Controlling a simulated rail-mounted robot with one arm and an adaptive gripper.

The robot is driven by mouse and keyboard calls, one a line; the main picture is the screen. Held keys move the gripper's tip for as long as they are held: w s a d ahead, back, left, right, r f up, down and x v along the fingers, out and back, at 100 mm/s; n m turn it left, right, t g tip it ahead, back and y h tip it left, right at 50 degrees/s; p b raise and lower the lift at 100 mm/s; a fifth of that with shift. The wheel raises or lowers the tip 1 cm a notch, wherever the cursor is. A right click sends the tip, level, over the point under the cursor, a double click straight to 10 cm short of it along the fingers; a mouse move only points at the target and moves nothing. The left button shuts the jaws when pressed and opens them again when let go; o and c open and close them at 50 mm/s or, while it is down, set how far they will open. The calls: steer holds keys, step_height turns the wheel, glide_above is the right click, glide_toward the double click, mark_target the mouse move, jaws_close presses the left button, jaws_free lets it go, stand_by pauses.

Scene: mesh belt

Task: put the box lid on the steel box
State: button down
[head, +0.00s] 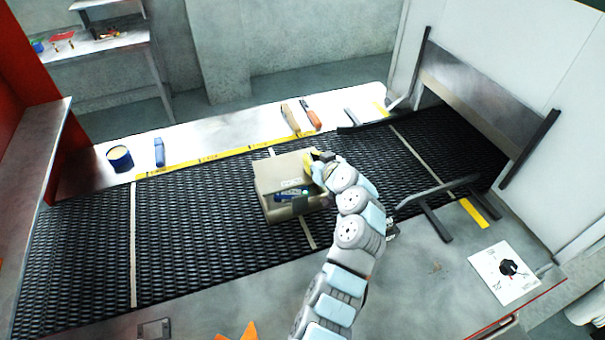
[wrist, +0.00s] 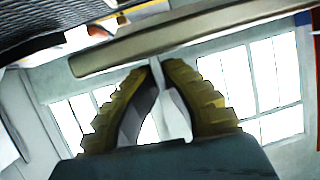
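The steel box (head: 283,213) is a beige-grey box in the middle of the mesh belt. A blue object shows at its near side. The box lid (head: 278,171) seems to be the flat beige panel over the box's far part; whether it touches the rim I cannot tell. My gripper (head: 317,160) is at the panel's right end. In the wrist view, the yellow ridged fingertips (wrist: 158,66) close on a thin pale piece below a long beige bar, which looks like the lid's edge (wrist: 180,38).
The black mesh belt (head: 195,235) has free room left of the box. On the far ledge are a blue-and-yellow tin (head: 120,158), a blue bottle (head: 159,152) and an orange-handled tool (head: 312,115). A metal guide bar (head: 435,192) lies to the right.

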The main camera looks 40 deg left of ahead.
steer(key=shift+f, duration=2.9)
steer(key=shift+f, duration=0.15)
steer(key=c, duration=1.2)
jaws_free()
steer(key=shift+c, duration=0.2)
steer(key=shift+r, duration=0.2)
steer(key=v, duration=1.2)
steer(key=shift+b, duration=0.45)
